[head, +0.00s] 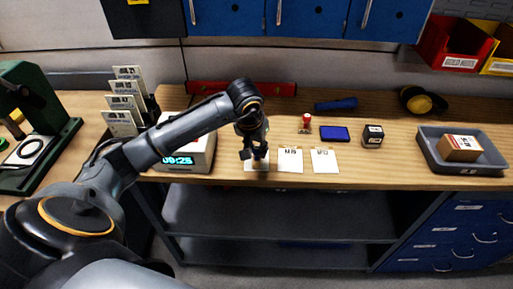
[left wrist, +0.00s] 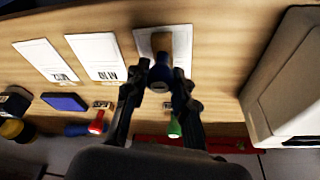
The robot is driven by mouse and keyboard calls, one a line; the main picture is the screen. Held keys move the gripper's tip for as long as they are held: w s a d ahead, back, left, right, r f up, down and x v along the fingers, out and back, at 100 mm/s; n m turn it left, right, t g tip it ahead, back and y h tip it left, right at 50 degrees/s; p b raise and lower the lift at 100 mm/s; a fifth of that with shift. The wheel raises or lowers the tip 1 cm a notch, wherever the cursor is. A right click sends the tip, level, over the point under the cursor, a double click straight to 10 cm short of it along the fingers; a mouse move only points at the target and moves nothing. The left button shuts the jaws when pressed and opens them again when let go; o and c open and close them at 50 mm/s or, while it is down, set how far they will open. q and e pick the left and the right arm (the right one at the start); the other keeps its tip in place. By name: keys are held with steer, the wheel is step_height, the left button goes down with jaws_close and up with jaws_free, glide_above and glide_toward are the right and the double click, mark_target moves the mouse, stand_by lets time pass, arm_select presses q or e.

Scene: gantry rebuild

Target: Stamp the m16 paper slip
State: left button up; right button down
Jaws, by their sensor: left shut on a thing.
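Three white paper slips lie in a row at the bench's front edge: left (head: 251,168), middle (head: 290,166) and right (head: 325,167). Their printed labels are too small to read surely. My left gripper (head: 254,153) is over the left slip. In the left wrist view its fingers are shut on a stamp with a blue knob (left wrist: 160,78) and a brown lower part. The stamp's lower end covers part of that slip (left wrist: 145,42); I cannot tell whether it touches. A blue ink pad (head: 334,133) lies behind the right slip. My right gripper is not in view.
A red-handled stamp (head: 306,120) stands behind the slips, and a green-handled one (left wrist: 174,127) shows in the wrist view. A box with a digital display (head: 197,152) stands close left of my gripper. A dark cube (head: 373,136) and a grey tray (head: 430,152) are right.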

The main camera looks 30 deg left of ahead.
arm_select(q)
steer(key=shift+s+f, duration=0.15)
steer(key=shift+f, duration=0.05)
steer(key=shift+r+p, duration=0.55)
steer(key=shift+r, duration=0.4)
steer(key=shift+r+p, duration=1.2)
steer(key=shift+r, duration=1.5)
